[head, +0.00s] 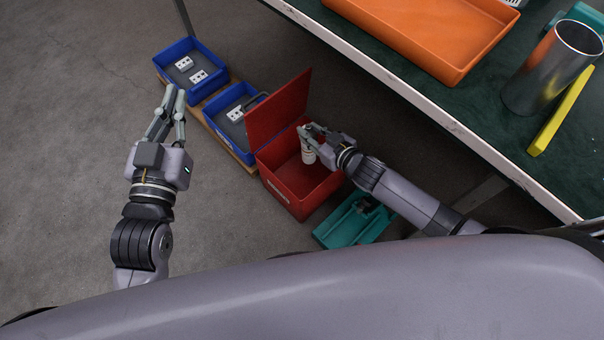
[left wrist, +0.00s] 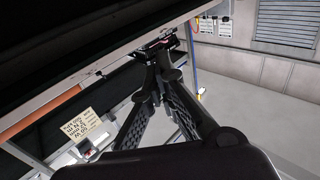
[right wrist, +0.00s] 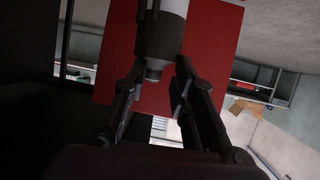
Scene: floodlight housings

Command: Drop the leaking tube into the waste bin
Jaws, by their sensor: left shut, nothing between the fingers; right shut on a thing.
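The waste bin is a red box (head: 275,187) with its red lid (head: 280,110) standing open, on the floor below the table edge. My right gripper (head: 308,131) is shut on a white tube (head: 309,154), held over the bin's opening. In the right wrist view the tube (right wrist: 162,42) sits between the fingers, with a dark cap end, in front of the red lid (right wrist: 215,50). Any leak is too small to tell. My left gripper (head: 175,93) is shut and empty, left of the blue bins; its fingers also show in the left wrist view (left wrist: 165,48).
Two blue bins (head: 208,92) (head: 222,101) with white socket-like parts stand beside the red box. A teal case (head: 345,226) lies below my right forearm. The green table (head: 480,110) holds an orange tray (head: 425,50), a metal cylinder (head: 545,75) and a yellow piece (head: 560,110). Floor at left is clear.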

